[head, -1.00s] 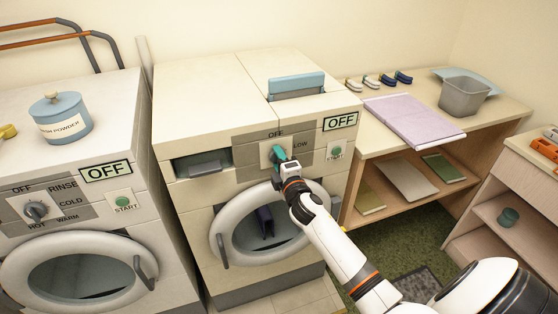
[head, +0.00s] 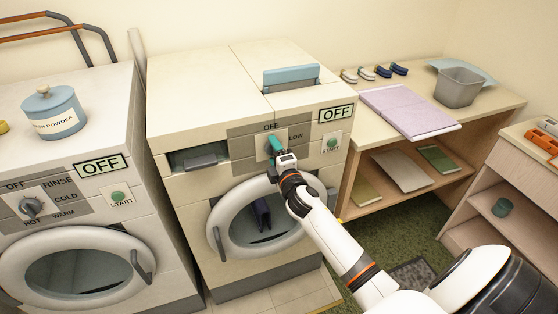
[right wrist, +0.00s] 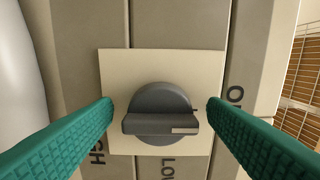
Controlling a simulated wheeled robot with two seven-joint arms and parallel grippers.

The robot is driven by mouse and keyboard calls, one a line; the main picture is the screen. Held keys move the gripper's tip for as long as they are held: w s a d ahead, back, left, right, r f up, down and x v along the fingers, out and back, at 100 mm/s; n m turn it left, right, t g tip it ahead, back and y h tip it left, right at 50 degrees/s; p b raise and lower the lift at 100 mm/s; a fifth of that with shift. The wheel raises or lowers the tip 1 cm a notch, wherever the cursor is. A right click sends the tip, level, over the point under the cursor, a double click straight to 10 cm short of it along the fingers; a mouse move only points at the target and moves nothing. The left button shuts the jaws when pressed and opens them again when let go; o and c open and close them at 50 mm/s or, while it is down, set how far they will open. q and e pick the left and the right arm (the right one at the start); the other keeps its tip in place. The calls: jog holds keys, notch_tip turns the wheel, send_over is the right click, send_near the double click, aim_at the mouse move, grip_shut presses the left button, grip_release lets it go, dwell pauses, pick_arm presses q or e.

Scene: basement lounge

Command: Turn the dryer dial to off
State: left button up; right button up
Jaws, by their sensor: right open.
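The dryer (head: 190,100) is the middle machine in the head view, with a lit OFF display (head: 336,113) on its front. Its dial is mostly hidden behind my right gripper (head: 275,146) in the head view. In the right wrist view the grey dial (right wrist: 158,100) sits on a pale square plate. Its raised bar lies across the picture, with the light mark at the right end, towards the OFF lettering. My right gripper's green fingers are open on either side of the dial, with small gaps. My left gripper is not in view.
A washer (head: 100,215) with a blue powder tub (head: 53,112) stands at left. The dryer's start button (head: 332,142) is right of the dial, and its round door (head: 228,215) is below.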

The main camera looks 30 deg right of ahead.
jog(key=b+v, duration=0.1)
jog(key=v, duration=1)
jog(key=shift+s, duration=0.4)
jog(key=shift+f, duration=0.1)
